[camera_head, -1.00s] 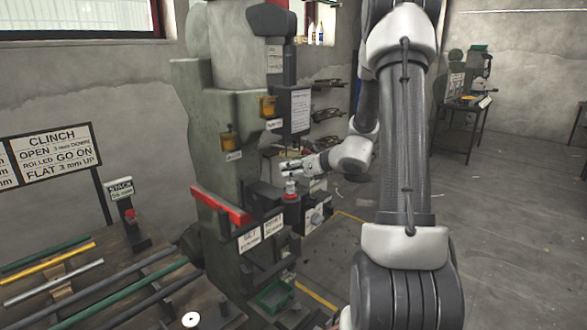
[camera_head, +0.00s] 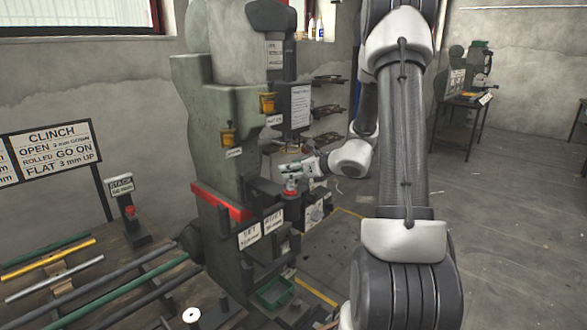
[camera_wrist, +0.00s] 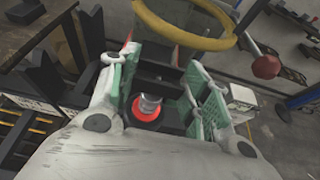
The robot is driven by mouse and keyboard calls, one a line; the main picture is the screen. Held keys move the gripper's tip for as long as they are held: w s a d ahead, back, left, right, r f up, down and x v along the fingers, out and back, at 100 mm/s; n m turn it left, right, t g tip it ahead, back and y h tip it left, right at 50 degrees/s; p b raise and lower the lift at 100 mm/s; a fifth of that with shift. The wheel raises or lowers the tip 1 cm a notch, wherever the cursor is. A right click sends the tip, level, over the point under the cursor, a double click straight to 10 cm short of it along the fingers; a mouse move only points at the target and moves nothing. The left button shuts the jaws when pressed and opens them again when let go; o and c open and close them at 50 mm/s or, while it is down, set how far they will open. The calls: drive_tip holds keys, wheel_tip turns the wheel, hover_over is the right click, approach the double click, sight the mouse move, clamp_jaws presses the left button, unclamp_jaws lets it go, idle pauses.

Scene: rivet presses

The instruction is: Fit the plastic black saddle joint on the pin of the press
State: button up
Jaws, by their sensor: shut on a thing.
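The press (camera_head: 222,140) stands left of my arm in the head view. Its pin (camera_wrist: 149,103) is a short silver post in a red ring; in the head view the pin (camera_head: 291,182) is small, just below my gripper (camera_head: 300,167). In the wrist view my gripper (camera_wrist: 158,72) has green-padded fingers on both sides of a dark piece, which looks like the black saddle joint (camera_wrist: 158,70). The gripper is shut on it. The joint appears close to the pin; I cannot tell whether they touch. Its underside is hidden.
A red bar (camera_head: 221,201) runs along the press front. A yellow ring (camera_wrist: 190,40) and a red knob (camera_wrist: 265,66) show in the wrist view. A green tray (camera_head: 273,292) sits low on the press. A bench with several rods (camera_head: 100,285) stands at left; open floor lies right.

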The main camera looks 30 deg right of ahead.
drive_tip(key=shift+f, duration=0.85)
drive_tip(key=o, duration=1)
drive_tip(key=v, duration=1.2)
